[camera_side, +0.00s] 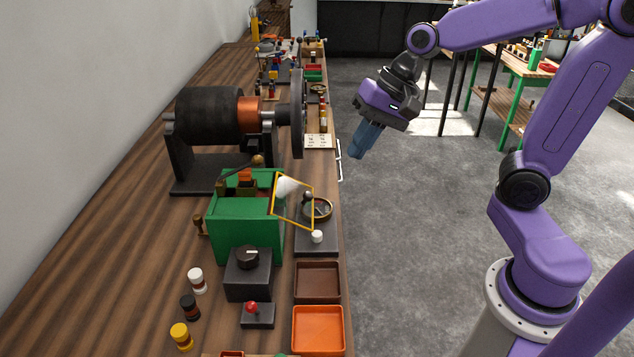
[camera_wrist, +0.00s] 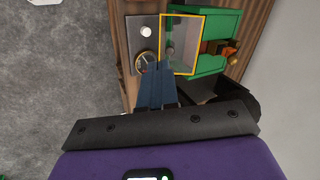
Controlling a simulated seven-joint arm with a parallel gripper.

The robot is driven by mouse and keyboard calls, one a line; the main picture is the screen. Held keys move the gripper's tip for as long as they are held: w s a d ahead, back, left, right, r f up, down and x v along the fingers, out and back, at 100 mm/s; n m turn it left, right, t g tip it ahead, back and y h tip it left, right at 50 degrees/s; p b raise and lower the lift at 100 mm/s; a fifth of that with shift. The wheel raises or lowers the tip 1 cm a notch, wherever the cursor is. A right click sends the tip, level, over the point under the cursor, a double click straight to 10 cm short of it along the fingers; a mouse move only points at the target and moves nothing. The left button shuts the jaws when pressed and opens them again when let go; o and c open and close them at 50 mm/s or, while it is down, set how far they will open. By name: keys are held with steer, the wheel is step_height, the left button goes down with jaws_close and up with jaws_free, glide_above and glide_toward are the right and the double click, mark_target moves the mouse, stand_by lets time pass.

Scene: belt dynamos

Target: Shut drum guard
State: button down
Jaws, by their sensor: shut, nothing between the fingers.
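The drum guard (camera_side: 293,203) appears to be a clear panel in a yellow frame on the right side of a green housing (camera_side: 232,228). It stands swung out from the housing, over the dark block beside it. The wrist view shows the guard (camera_wrist: 193,45) from above, with the green housing (camera_wrist: 220,60) to its right. My gripper (camera_side: 357,154) is shut and empty, its blue fingers pointing down above the floor, right of the bench edge and apart from the guard. In the wrist view its fingertips (camera_wrist: 162,65) appear just below-left of the frame. The hinge cannot be made out.
A black drum machine (camera_side: 208,116) with a large disc (camera_side: 298,113) stands behind the housing. A round brass-rimmed gauge (camera_side: 318,209) and a white knob (camera_side: 317,236) sit beside the guard. Brown (camera_side: 318,282) and orange (camera_side: 318,330) trays lie in front. Space right of the bench is free.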

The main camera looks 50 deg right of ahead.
steer(key=w+d+r+m, duration=0.1)
steer(key=w+m, duration=0.1)
glide_toward(310, 193)
steer(key=shift+m+t, duration=0.3)
steer(key=shift+t, duration=0.1)
steer(key=x, duration=0.6)
steer(key=shift+s+a+f, duration=0.2)
steer(key=shift+f, duration=0.25)
